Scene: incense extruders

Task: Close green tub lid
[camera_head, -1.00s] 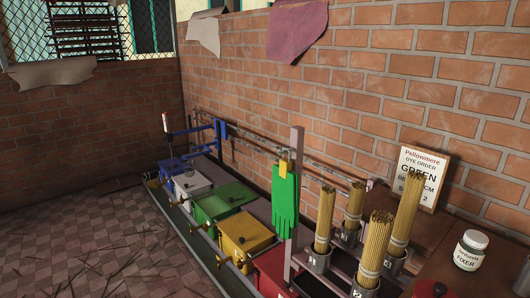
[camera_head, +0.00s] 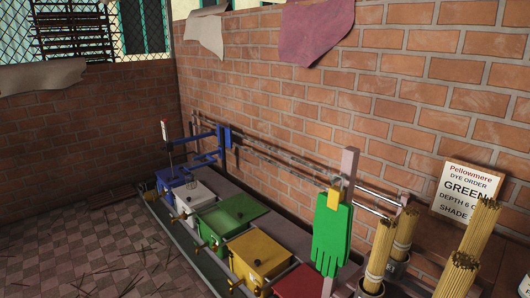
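The green tub (camera_head: 210,236) stands in the row of coloured tubs along the brick wall, between a white tub (camera_head: 188,203) and a yellow tub (camera_head: 243,268). A flat green lid (camera_head: 245,206) with a small dark knob shows over its top, reaching toward the wall side. The front part of the top looks darker. I cannot tell whether the lid fully covers the opening. Neither of my grippers is in view.
A green glove (camera_head: 332,235) hangs on a post in front of the row's right end. Bundles of incense sticks (camera_head: 381,250) stand at the lower right, below a dye order sign (camera_head: 467,193). Brass taps line the tubs' front. The tiled floor (camera_head: 95,240) at left has scattered sticks.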

